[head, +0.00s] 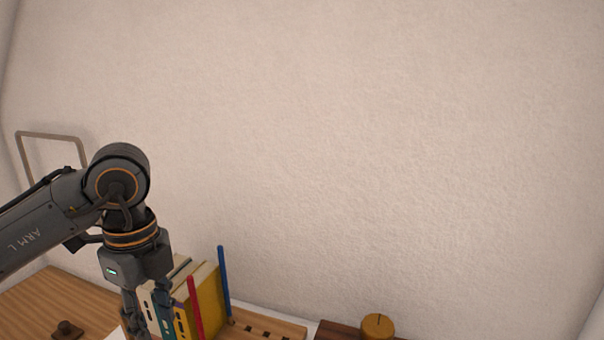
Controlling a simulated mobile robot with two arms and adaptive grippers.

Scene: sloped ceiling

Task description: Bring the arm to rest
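My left arm comes in from the left and bends down at the elbow joint. My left gripper (148,318) points down at the lower left, in front of or among a row of books. Its fingers look apart, with pale and teal book spines showing between and beside them. Their tips run to the bottom edge of the picture, so I cannot tell whether they touch a book. My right gripper is out of view.
A yellow book (207,296) stands beside a red peg (195,308) and a blue peg (224,283) on a slotted wooden rack (268,325). A round orange-brown object (377,325) sits at the bottom right. A small dark knob (67,331) lies on the wood at left. The pale wall is bare.

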